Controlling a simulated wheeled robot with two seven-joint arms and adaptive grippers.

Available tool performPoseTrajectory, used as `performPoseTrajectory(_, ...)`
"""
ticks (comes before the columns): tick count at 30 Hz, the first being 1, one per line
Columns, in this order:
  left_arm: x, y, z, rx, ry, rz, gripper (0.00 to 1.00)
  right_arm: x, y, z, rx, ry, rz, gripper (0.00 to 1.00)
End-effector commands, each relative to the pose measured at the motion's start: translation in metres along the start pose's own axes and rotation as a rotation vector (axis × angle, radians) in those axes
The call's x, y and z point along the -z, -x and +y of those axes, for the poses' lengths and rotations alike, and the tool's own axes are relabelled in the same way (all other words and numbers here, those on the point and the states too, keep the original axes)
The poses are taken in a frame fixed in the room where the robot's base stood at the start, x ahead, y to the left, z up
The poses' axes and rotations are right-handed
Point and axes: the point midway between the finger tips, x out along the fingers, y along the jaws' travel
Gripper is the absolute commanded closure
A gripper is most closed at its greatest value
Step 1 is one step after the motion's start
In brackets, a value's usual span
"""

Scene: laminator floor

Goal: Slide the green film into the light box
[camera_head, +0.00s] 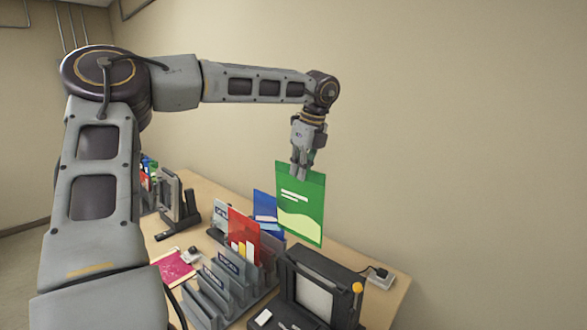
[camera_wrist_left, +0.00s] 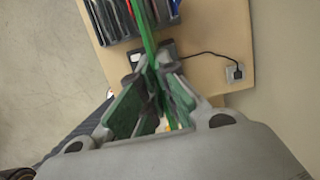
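The green film (camera_head: 301,205) hangs upright from my left gripper (camera_head: 301,168), which is shut on its top edge. The film is in the air above the light box (camera_head: 313,296), a dark unit with a pale panel at the front of the table. The film's lower edge is clear of the box. In the left wrist view, the green film (camera_wrist_left: 146,30) shows edge-on between the fingers of my left gripper (camera_wrist_left: 152,72). My right gripper is not in view.
A grey rack (camera_head: 215,291) with labelled slots stands left of the light box, with a red film (camera_head: 244,232) and a blue film (camera_head: 267,214) upright there. A pink sheet (camera_head: 175,269) lies on the table (camera_head: 381,310). A cabled plug block (camera_head: 380,278) sits at the right.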

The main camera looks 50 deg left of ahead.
Motion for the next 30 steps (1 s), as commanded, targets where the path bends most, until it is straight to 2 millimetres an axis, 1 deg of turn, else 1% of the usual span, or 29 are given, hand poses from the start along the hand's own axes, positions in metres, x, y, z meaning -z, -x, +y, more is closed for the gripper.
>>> performPoseTrajectory(6, 0.019, 0.004, 0.000, -0.002, -0.003, 0.000, 1.00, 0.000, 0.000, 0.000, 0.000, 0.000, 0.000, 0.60)
performPoseTrajectory(30, 0.081, 0.021, 0.000, -0.001, -0.002, -0.001, 1.00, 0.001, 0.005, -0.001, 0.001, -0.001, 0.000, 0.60)
